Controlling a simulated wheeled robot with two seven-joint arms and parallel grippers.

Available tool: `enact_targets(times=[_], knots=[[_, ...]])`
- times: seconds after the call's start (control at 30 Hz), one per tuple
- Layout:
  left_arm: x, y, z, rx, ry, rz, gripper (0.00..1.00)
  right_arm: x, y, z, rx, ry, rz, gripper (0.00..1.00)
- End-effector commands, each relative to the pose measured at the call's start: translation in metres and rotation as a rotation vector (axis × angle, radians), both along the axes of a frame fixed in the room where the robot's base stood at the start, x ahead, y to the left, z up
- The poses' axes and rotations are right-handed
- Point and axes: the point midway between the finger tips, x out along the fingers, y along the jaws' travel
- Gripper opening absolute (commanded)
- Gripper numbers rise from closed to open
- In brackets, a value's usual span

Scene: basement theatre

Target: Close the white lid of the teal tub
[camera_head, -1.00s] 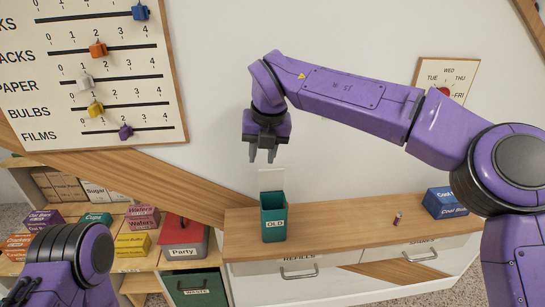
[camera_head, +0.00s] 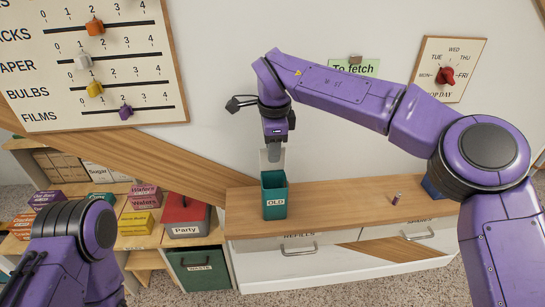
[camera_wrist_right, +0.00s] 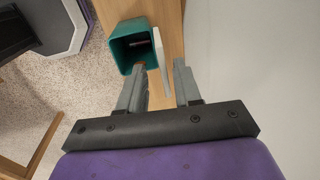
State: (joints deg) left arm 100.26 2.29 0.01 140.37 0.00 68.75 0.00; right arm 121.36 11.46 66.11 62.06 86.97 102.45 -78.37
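The teal tub (camera_head: 274,203), labelled OLD, stands on the wooden counter. Its white lid (camera_head: 264,161) stands up, open, at the tub's back edge. My right gripper (camera_head: 275,154) points down over the tub's back, its fingers partly covering the lid. In the right wrist view, the gripper (camera_wrist_right: 160,65) is open, with the edge-on lid (camera_wrist_right: 161,60) between its fingers; I cannot tell whether they touch it. The tub's opening (camera_wrist_right: 122,46) is uncovered, and something small and unclear shows inside. My left arm is at lower left; its gripper is out of view.
The wooden counter (camera_head: 335,195) is mostly bare right of the tub. A small purplish cylinder (camera_head: 396,199) stands there, and a blue box is partly hidden by my right arm. The wall is close behind.

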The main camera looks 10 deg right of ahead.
Motion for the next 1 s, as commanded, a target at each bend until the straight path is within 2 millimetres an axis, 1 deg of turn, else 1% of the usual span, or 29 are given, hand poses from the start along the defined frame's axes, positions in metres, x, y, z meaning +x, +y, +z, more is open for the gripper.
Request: enact_targets(times=[0.03,0.1,0.2,0.3,0.47,0.5,0.6,1.0], knots=[[0.0,0.0,-0.001,0.0,0.0,0.0,0.44,0.001,0.0,-0.01,0.0,0.002,0.002,0.33],[0.0,0.0,0.0,0.0,0.0,0.0,0.44,0.003,0.0,-0.02,0.0,0.001,0.0,0.33],[0.0,0.0,0.0,0.0,0.0,0.0,0.44,0.004,0.0,-0.028,0.0,-0.001,0.0,0.33],[0.0,0.0,0.0,0.0,0.0,0.0,0.44,0.005,0.0,-0.031,0.0,-0.001,-0.001,0.33],[0.0,0.0,0.0,0.0,0.0,0.0,0.44,0.005,0.0,-0.032,0.0,-0.001,-0.001,0.33],[0.0,0.0,0.0,0.0,0.0,0.0,0.44,0.005,0.0,-0.031,0.0,-0.001,-0.001,0.3],[0.0,0.0,0.0,0.0,0.0,0.0,0.44,0.005,0.0,-0.031,0.0,-0.001,-0.001,0.0],[0.0,0.0,0.0,0.0,0.0,0.0,0.44,0.005,0.0,-0.031,0.001,-0.002,-0.001,0.0]])
